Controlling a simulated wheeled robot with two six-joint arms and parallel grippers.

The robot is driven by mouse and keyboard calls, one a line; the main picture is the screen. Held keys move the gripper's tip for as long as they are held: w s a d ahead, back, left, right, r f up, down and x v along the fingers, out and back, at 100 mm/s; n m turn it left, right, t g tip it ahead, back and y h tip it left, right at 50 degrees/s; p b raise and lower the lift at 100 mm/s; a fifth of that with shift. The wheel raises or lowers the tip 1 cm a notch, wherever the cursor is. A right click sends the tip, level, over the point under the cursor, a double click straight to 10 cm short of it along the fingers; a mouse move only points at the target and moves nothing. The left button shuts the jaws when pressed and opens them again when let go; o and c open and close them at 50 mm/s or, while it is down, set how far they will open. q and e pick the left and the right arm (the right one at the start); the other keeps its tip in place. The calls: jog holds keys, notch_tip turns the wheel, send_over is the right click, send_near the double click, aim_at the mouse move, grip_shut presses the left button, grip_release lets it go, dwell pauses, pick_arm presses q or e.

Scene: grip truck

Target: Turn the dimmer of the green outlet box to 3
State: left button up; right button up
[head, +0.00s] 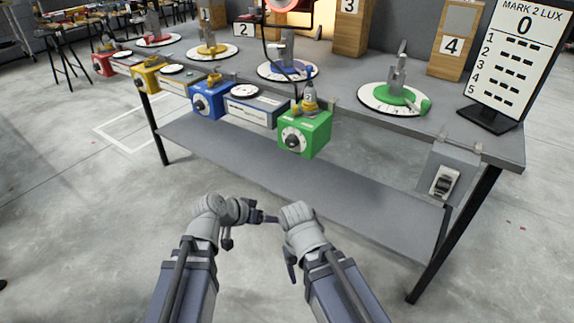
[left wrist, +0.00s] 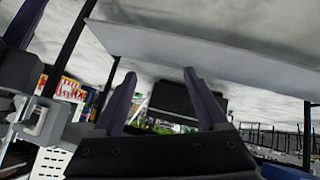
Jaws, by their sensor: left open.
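The green outlet box (head: 318,136) hangs at the front edge of the workbench in the head view. Its round dimmer dial (head: 293,140) has a dark knob and faces me; its setting is too small to read. My left gripper (head: 268,217) is below and in front of the box, apart from it, pointing right. In the left wrist view my left gripper (left wrist: 162,88) has its two fingers spread with nothing between them.
The workbench (head: 345,115) has a lower shelf (head: 300,175). A blue outlet box (head: 209,102) and a yellow one (head: 147,78) hang to the left. A grey switch box (head: 452,170) hangs at the right. A green turntable (head: 372,95) and a sign reading 0 (head: 515,60) stand on top.

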pick_arm(q)
jog(key=w+r+t+h, duration=0.1)
jog(key=w+r+t, duration=0.2)
jog(key=r, duration=0.4)
jog(key=w+d+r+t+h, duration=0.1)
jog(key=w+r+t, duration=0.3)
jog(key=r+t, duration=0.2)
jog(key=shift+w+d+r+n+h, duration=0.15)
jog(key=shift+w+r+n+h, duration=0.15)
jog(key=shift+r, duration=0.6)
